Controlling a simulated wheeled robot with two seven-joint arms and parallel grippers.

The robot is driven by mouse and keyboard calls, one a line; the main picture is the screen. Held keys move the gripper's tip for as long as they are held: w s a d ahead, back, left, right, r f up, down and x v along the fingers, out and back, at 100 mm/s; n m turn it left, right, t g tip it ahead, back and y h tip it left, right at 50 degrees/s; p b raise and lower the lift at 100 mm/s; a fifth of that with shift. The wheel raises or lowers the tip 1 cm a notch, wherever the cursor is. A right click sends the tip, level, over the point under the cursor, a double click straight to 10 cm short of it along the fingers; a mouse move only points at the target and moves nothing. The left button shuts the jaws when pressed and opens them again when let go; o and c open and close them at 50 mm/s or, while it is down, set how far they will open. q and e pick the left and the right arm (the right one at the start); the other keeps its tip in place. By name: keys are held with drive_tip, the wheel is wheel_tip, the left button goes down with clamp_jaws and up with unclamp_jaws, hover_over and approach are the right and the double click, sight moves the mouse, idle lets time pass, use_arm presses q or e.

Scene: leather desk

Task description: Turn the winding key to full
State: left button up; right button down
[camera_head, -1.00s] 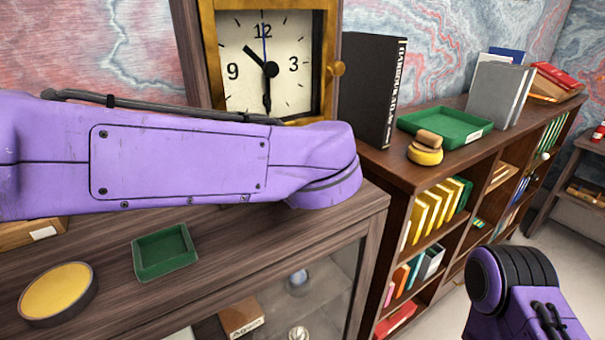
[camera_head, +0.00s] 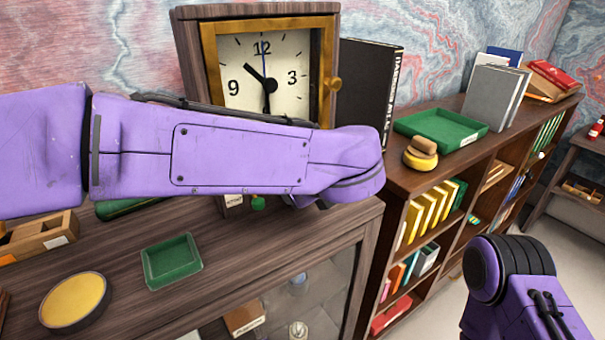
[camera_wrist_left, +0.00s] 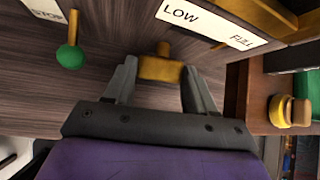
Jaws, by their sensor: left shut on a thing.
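The clock (camera_head: 270,75) stands at the back of the dark wood cabinet, its dial facing me and its lower part hidden by my left arm. In the left wrist view the brass winding key (camera_wrist_left: 162,68) sits between the fingers of my left gripper (camera_wrist_left: 160,78), which is shut on it. A white plate (camera_wrist_left: 205,24) reading LOW and FULL lies above and right of the key. A green-knobbed lever (camera_wrist_left: 70,56) hangs left of it by a STOP label; its knob also shows below my arm (camera_head: 258,203). The key is hidden in the head view. My right gripper is out of frame.
A green tray (camera_head: 172,261) and a round yellow-topped item (camera_head: 75,301) lie on the cabinet's front left. A wooden box (camera_head: 42,237) is behind them. A bookcase (camera_head: 400,170) with books, another green tray (camera_head: 440,129) and a yellow stamp-like item (camera_head: 421,156) stands right.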

use_arm(q)
drive_tip(key=p, duration=0.1)
drive_tip(key=m+g+y+p, duration=0.1)
drive_tip(key=shift+w+d+r+y+p, duration=0.1)
drive_tip(key=shift+d+r+y+p, duration=0.1)
drive_tip(key=shift+y+p, duration=0.15)
drive_tip(key=shift+f+g+y+p, duration=0.15)
drive_tip(key=shift+g+y+p, duration=0.2)
drive_tip(key=shift+p, duration=0.25)
drive_tip(key=o, duration=0.8)
drive_tip(key=shift+w, duration=0.1)
drive_tip(key=shift+c, duration=0.2)
drive_tip(key=shift+s+d, duration=0.15)
drive_tip(key=shift+s, duration=0.05)
drive_tip(key=b+v, duration=0.2)
drive_tip(key=v, duration=0.8)
